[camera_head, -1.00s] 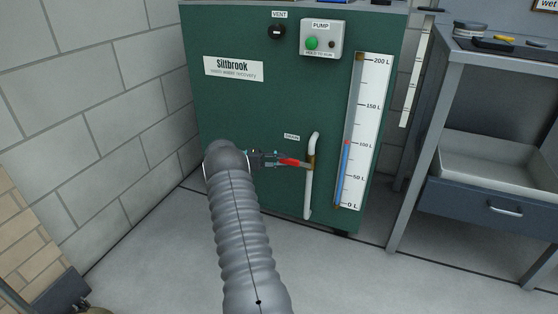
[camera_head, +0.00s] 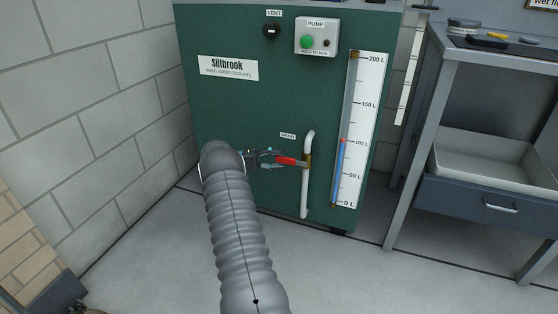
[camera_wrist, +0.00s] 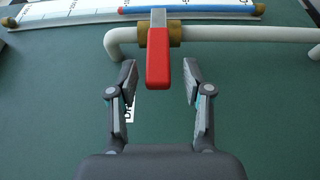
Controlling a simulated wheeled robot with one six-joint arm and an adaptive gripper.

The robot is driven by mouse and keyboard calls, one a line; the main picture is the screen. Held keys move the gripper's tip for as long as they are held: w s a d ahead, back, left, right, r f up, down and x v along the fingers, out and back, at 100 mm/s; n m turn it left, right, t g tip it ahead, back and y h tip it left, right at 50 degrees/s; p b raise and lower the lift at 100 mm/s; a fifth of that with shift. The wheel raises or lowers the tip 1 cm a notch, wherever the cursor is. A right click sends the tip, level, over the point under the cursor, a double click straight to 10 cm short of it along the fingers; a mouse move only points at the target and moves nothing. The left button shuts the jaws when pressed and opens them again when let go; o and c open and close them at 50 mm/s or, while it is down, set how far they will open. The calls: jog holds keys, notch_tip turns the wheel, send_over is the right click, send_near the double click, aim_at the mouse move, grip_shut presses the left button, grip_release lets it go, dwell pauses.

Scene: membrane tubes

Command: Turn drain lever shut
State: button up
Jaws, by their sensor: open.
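The red drain lever (camera_wrist: 158,58) sits on a brass valve in the white drain pipe (camera_wrist: 220,35) on the front of the green tank. In the wrist view it points down the picture, square to the pipe, toward my gripper. In the head view the lever (camera_head: 288,161) points left from the upright pipe (camera_head: 307,190). My gripper (camera_wrist: 158,78) is open, with one finger on either side of the lever's free end and a gap on both sides. In the head view my gripper (camera_head: 268,159) is partly hidden by my arm.
The green tank (camera_head: 225,110) carries a vent knob (camera_head: 271,31), a pump box with a green button (camera_head: 307,41) and a level gauge (camera_head: 365,110) near 100 L. A bench (camera_head: 440,120) with a tray stands right. A block wall is left; the floor between is clear.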

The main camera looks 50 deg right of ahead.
jog(key=v, duration=1.1)
jog(key=shift+w+a, duration=0.2)
